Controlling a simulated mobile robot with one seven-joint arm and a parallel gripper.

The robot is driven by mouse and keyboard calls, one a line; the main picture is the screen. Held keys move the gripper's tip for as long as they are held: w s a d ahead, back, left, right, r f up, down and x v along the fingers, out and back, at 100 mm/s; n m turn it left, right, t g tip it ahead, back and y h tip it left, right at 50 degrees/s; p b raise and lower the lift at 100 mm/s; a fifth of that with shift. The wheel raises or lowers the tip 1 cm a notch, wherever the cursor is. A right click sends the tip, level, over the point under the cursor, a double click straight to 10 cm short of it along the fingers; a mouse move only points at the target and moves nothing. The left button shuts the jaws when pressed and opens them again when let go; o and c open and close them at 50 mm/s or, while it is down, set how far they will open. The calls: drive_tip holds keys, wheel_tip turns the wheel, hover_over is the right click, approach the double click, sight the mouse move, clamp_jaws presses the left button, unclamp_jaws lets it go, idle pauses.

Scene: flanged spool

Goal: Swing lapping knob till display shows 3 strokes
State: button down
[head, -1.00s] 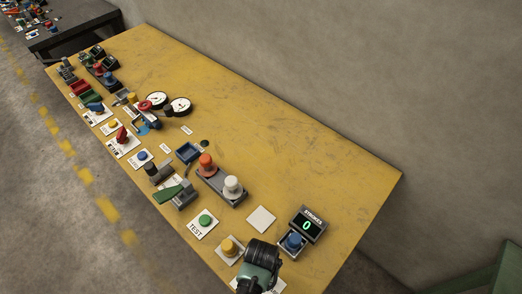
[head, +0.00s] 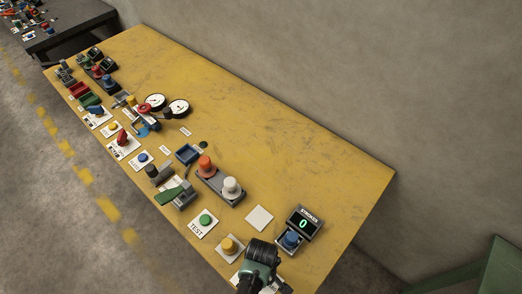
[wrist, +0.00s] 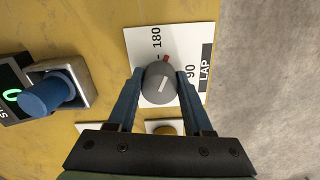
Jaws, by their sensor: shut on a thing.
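A small red mark shows at the knob's edge, between 180 and 90. My gripper (wrist: 160,74) is shut on the knob, one blue finger on each side. In the head view my gripper (head: 262,262) is at the bottom and hides the knob. The STROKES display (head: 304,224) reads 0; part of it also shows at the left of the wrist view (wrist: 10,92).
A blue button (head: 291,239) on a grey base stands beside the display. A yellow button (head: 229,245) and a green TEST button (head: 205,219) are left of my gripper. The bench's (head: 310,165) wall side is mostly clear.

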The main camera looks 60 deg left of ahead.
drive_tip(key=shift+n, duration=0.9)
drive_tip(key=shift+c, duration=1.5)
unclamp_jaws()
wheel_tip(320, 180, up, 13)
idle(0.5)
